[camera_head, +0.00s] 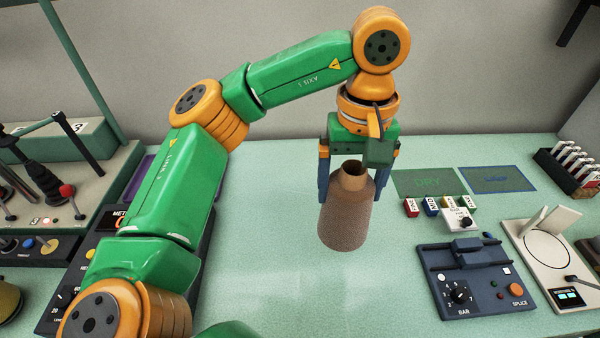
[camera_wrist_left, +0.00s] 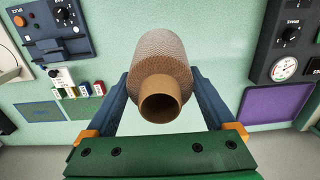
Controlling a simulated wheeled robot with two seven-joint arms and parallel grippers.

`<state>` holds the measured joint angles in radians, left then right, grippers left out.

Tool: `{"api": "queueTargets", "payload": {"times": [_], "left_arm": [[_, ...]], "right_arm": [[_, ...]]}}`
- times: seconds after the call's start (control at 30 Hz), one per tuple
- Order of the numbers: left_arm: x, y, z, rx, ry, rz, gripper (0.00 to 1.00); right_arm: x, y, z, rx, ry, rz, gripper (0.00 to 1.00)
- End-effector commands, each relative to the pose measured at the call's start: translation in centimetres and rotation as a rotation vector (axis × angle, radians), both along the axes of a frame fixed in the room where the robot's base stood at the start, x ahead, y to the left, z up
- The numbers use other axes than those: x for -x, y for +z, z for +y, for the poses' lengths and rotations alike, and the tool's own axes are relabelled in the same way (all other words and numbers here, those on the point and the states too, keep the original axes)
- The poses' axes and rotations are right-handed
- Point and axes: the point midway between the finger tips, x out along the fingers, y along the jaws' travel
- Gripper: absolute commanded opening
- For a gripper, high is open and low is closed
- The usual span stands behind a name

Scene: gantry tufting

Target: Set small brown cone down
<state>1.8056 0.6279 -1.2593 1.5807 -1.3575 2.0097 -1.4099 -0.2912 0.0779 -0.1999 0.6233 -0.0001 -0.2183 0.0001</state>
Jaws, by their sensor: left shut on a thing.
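The small brown cone (camera_head: 345,216) is held upright in my left gripper (camera_head: 350,185), its narrow tan neck up and its wider textured body below. The blue fingers of the left gripper sit on both sides of the cone. In the left wrist view the cone (camera_wrist_left: 163,75) lies between the two fingers (camera_wrist_left: 163,95), with its hollow neck toward the camera. I cannot tell whether its base touches the table. My right gripper is not in view.
The green table (camera_head: 280,290) is clear around the cone. A dark splice box (camera_head: 475,275) and a white scale (camera_head: 548,250) stand at the right. Dark green and blue marked mats (camera_head: 430,182) lie behind small coloured tags (camera_head: 411,207). A control panel and a purple mat are at left.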

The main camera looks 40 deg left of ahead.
Motion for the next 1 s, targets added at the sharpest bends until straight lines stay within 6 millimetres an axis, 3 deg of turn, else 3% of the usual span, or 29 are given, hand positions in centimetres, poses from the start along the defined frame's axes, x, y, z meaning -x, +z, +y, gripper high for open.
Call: {"api": "queueTargets", "payload": {"times": [0.27,0.3,0.4,0.6,0.8,1.0], "left_arm": [[-3.1,-3.8,7.9,0.001,0.01,0.008,0.02],[-3.4,-5.4,8.7,0.002,0.007,0.009,0.02],[-4.1,-7.7,10.3,0.001,0.005,0.007,0.02],[-4.9,-9.6,12.4,-0.001,0.004,0.006,0.02],[-4.8,-12.6,12.4,-0.002,-0.001,0.003,0.02],[-4.9,-12.8,12.3,-0.002,-0.001,0.001,0.02]], "right_arm": [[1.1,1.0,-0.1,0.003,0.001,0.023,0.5],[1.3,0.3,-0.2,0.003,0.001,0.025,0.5],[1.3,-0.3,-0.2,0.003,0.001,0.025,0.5],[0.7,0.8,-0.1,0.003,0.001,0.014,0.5],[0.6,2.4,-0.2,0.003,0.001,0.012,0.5],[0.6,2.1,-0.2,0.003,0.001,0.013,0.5]]}}
